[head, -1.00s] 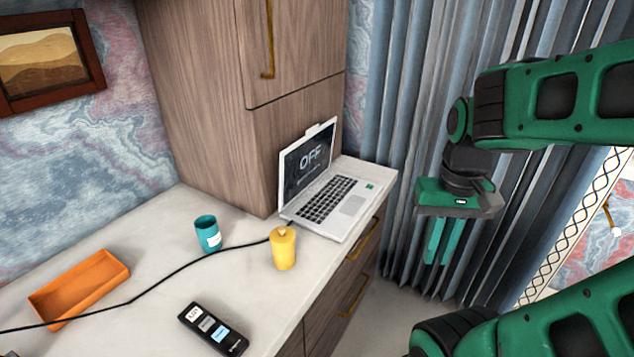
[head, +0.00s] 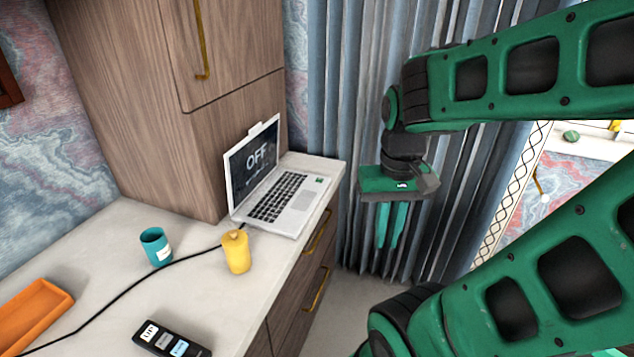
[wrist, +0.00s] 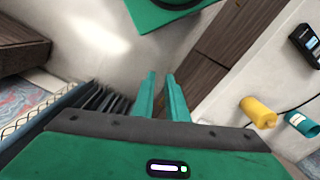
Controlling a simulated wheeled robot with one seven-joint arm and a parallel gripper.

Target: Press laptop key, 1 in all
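The laptop (head: 305,200) stands open on the desk against the wooden cabinet. Its dark screen (head: 257,160) reads "OFF". A small green key (head: 320,180) shows at the right end of the keyboard's far edge. My gripper (head: 388,246) hangs fingers down in the air to the right of the laptop, beyond the desk's edge and apart from it. Its two green fingers have a narrow gap between them and hold nothing; they also show in the wrist view (wrist: 161,75). The laptop is not in the wrist view.
A yellow canister (head: 237,254), a teal cup (head: 157,248), a remote (head: 170,340) and an orange tray (head: 65,318) are on the desk (head: 110,285). A black cable crosses it. Curtains (head: 345,110) hang behind my gripper.

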